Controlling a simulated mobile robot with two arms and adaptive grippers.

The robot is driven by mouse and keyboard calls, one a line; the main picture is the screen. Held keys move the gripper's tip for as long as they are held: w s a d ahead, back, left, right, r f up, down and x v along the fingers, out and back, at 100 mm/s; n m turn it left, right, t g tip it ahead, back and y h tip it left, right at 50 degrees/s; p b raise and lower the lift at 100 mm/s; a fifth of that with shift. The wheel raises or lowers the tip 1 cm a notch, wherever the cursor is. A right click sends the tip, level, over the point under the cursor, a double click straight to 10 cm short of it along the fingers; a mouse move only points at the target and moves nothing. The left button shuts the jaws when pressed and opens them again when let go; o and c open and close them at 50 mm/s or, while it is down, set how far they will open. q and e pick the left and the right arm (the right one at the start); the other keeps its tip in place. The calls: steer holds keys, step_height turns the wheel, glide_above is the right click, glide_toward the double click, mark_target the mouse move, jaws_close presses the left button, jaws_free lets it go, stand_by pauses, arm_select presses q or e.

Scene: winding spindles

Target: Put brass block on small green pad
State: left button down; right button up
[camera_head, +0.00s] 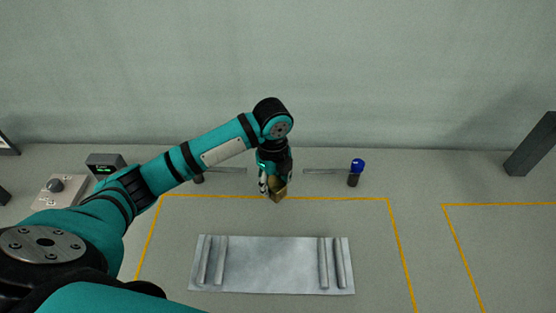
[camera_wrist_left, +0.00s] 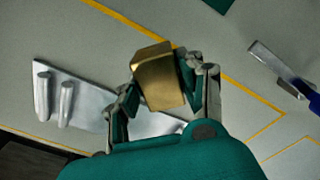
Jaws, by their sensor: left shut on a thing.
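The brass block (camera_wrist_left: 158,76) is held between the fingers of my left gripper (camera_wrist_left: 160,92) in the left wrist view, and it looks tilted there. In the head view the block (camera_head: 278,191) hangs from my left gripper (camera_head: 273,184) near the back yellow line, behind the metal plate. I cannot tell its exact height over the table. A flat green corner (camera_wrist_left: 220,5) shows at the top edge of the left wrist view; it may be the small green pad. I make out no green pad in the head view. My right gripper is not in view.
A grey metal plate (camera_head: 270,265) with paired bars lies inside the yellow outline. A blue-knobbed handle (camera_head: 357,167) stands at the back right. A knob box (camera_head: 58,188) and a small display (camera_head: 105,164) stand at the left. The table's right part is mostly clear.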

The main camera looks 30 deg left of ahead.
arm_select(q)
steer(key=w+a, duration=0.1)
steer(key=w, duration=0.2)
steer(key=w+a, duration=0.1)
steer(key=w, duration=0.2)
steer(key=w+a+p, duration=0.1)
steer(key=w+a, duration=0.1)
steer(key=shift+w+a+f, duration=0.1)
steer(key=shift+w+f, duration=0.25)
steer(key=shift+w, duration=0.05)
steer(key=shift+w+a, duration=0.35)
steer(key=shift+w, duration=0.4)
step_height(320, 180, down, 3)
steer(key=shift+s+r+p, duration=0.1)
steer(key=shift+r+p, duration=0.05)
steer(key=shift+p, duration=0.3)
steer(key=shift+f, duration=0.55)
steer(key=c, duration=0.8)
jaws_free()
steer(key=shift+f, duration=0.15)
